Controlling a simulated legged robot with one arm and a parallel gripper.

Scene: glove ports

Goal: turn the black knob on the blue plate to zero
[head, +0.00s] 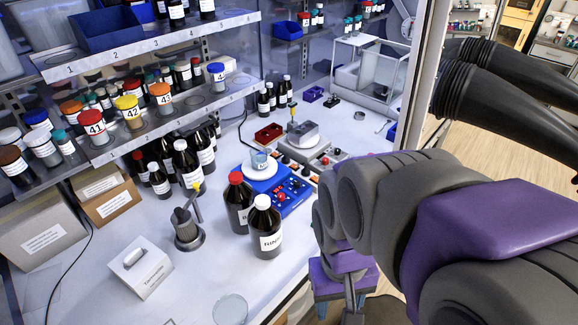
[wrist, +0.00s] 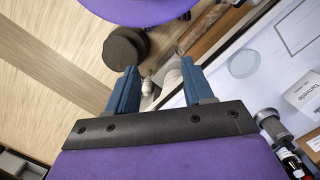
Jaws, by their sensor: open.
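The blue plate (head: 296,206) is a blue hotplate on the white bench in the head view. A small beaker (head: 260,160) stands on its white round top. Small red and dark controls are on its right side, too small to tell which is the black knob or where it points. My gripper (wrist: 158,88) shows in the wrist view with two blue fingers apart and nothing between them. It is over the floor beside the bench edge, away from the blue plate. The plate is not in the wrist view.
A red-capped bottle (head: 237,205) and a white-capped bottle (head: 265,232) stand right in front of the blue plate. A grey plate (head: 307,150) is behind. Shelves of bottles (head: 132,112) overhang the left.

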